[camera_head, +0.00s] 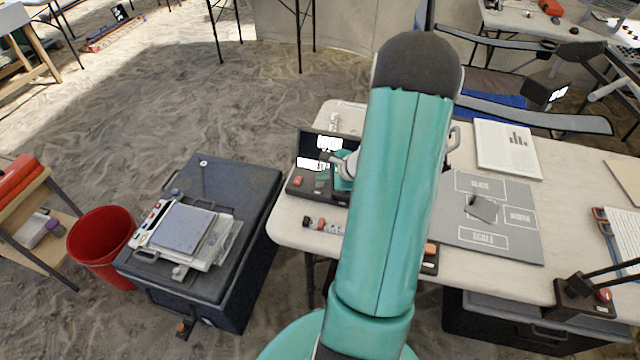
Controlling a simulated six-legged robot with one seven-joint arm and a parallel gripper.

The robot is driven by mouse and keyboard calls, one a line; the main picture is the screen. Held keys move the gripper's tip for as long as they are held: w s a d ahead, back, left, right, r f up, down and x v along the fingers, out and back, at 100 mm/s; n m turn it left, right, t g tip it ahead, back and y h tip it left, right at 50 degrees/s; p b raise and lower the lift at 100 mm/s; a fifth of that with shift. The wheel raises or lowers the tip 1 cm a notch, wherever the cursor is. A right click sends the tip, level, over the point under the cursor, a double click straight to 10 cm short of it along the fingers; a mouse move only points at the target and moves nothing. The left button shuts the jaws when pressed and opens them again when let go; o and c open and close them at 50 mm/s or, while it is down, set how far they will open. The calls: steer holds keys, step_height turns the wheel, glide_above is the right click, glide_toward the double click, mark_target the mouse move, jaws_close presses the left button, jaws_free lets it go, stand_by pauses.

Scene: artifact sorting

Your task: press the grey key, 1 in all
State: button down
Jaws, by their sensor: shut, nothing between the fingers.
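A dark device with a lit screen (318,145) stands at the left end of the white table. An orange-red key (297,181) shows on its front left. My gripper (322,177) is small in the view, over the front of this device and below the screen, with its fingers shut and empty. My teal arm covers the right part of the device. I cannot pick out a grey key; it may be hidden behind my gripper or arm. I cannot tell whether the fingertips touch the device.
The white table (560,190) also holds a grey labelled board (515,243) with a small dark piece (482,208), and a white printed sheet (507,148). A row of small items (322,225) lies at its front left. A dark case (245,185) and red bucket (98,245) stand left.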

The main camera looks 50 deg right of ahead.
mark_target(323, 185)
steer(key=shift+f, duration=0.4)
steer(key=shift+f, duration=0.45)
stand_by(0.6)
steer(key=shift+r, duration=0.9)
steer(key=shift+r, duration=2.5)
